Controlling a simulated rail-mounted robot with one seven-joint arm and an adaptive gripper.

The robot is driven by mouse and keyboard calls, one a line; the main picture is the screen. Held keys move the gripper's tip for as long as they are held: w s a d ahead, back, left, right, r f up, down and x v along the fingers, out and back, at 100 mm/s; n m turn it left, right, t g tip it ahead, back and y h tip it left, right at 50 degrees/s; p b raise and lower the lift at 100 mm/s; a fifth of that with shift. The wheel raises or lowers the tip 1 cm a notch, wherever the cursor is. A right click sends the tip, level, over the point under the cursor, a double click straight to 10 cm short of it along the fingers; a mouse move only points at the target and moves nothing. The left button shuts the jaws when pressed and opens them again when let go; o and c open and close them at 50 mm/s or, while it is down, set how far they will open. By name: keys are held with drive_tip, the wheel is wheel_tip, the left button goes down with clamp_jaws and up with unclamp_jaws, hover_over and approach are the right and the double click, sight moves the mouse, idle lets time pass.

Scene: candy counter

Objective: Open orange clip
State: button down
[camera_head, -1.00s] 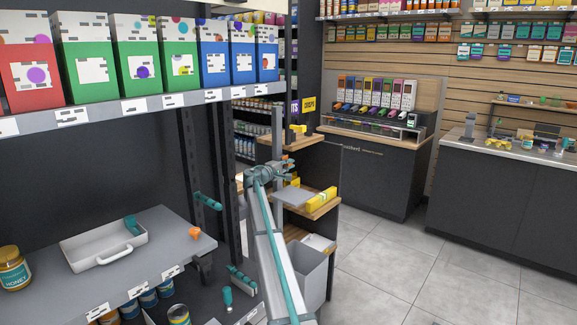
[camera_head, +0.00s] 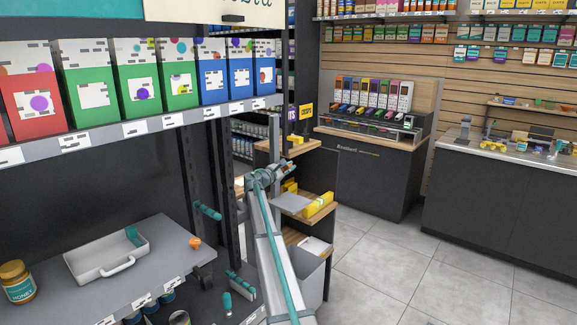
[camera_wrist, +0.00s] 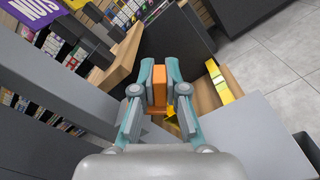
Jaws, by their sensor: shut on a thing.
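The orange clip (camera_wrist: 159,88) shows in the wrist view as an upright orange block between my fingers. My gripper (camera_wrist: 160,73) is shut on it, with one teal finger on each side. The fingers cover its sides, and I cannot tell whether the clip itself is open or closed. In the head view my gripper (camera_head: 286,170) is small and held up in front of the wooden shelves, and the clip is hard to make out there. Another small orange thing (camera_head: 195,243) lies on the grey shelf at the left, apart from my gripper.
A wooden shelf unit (camera_head: 318,213) with a yellow box (camera_head: 318,205) stands just beyond my gripper. A white tray (camera_head: 106,260) and a honey jar (camera_head: 17,282) sit on the grey shelf. Open tiled floor (camera_head: 390,270) lies to the right.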

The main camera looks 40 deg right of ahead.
wheel_tip(320, 180, up, 2)
drive_tip(key=n+p, duration=0.4)
drive_tip(key=shift+w+n, duration=0.15)
drive_tip(key=shift+n, duration=0.15)
drive_tip(key=n+p, duration=0.1)
drive_tip(key=r+n+p, duration=0.1)
drive_tip(key=n+p, duration=0.1)
drive_tip(key=shift+w+a+r+n, duration=0.1)
drive_tip(key=shift+w+r+n, duration=0.05)
drive_tip(key=shift+w+n, duration=0.15)
drive_tip(key=n+p, duration=0.1)
drive_tip(key=p, duration=0.1)
drive_tip(key=w+n+p, duration=0.1)
drive_tip(key=n, duration=0.1)
drive_tip(key=shift+a+r+n+p, duration=0.1)
drive_tip(key=shift+r+n+p, duration=0.2)
drive_tip(key=shift+r+p, duration=0.1)
drive_tip(key=shift+w+a+r+n+p, duration=0.1)
drive_tip(key=shift+w+n+p, duration=0.15)
drive_tip(key=shift+n+p, duration=0.55)
drive_tip(key=shift+w+n+p, duration=0.2)
drive_tip(key=shift+n+p, duration=0.45)
drive_tip(key=shift+n, duration=0.25)
drive_tip(key=c, duration=1.2)
unclamp_jaws()
drive_tip(key=shift+a, duration=0.1)
drive_tip(key=v, duration=1.2)
